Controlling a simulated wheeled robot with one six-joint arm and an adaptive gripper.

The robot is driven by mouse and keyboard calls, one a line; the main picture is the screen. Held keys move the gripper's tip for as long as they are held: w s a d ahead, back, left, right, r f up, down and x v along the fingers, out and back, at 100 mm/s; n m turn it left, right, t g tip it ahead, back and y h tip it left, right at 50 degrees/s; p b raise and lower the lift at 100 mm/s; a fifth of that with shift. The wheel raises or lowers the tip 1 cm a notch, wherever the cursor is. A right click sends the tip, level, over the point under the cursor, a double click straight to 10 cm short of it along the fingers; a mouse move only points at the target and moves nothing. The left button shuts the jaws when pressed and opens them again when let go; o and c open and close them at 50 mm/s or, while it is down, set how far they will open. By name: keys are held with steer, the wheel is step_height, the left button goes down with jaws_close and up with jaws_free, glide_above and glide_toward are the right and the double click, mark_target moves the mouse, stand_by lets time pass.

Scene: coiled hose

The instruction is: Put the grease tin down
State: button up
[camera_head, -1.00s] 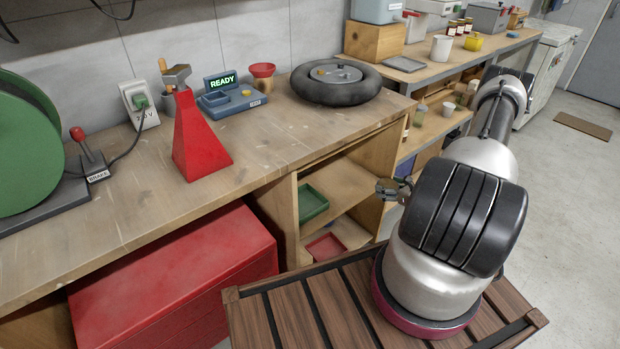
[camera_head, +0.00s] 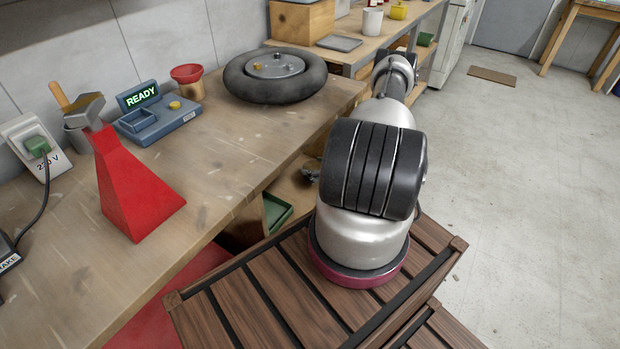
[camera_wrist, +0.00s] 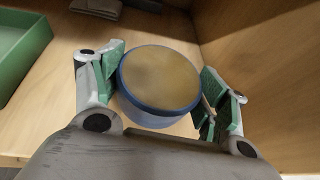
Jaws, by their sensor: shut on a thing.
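The grease tin (camera_wrist: 160,80) is a round tin with a tan top and a blue rim and side, in the middle of the wrist view. My gripper (camera_wrist: 165,92) has its green pads on both sides of the tin and is shut on it. The tin is upright inside a wooden shelf compartment, over the shelf board (camera_wrist: 50,125). I cannot tell whether its base touches the board. In the head view only a small part of my gripper (camera_head: 311,173) shows at the compartment's opening, and the tin is hidden.
A green tray (camera_wrist: 22,45) lies left of the tin; the head view shows it too (camera_head: 277,212). A wooden wall (camera_wrist: 260,65) stands close at the right. A grey object (camera_wrist: 97,7) lies behind. Above is the workbench (camera_head: 225,150) with a black tyre (camera_head: 240,87).

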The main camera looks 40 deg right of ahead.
steer(key=shift+f, duration=1.95)
steer(key=shift+f, duration=0.1)
steer(key=o, duration=1.3)
steer(key=v, duration=1.2)
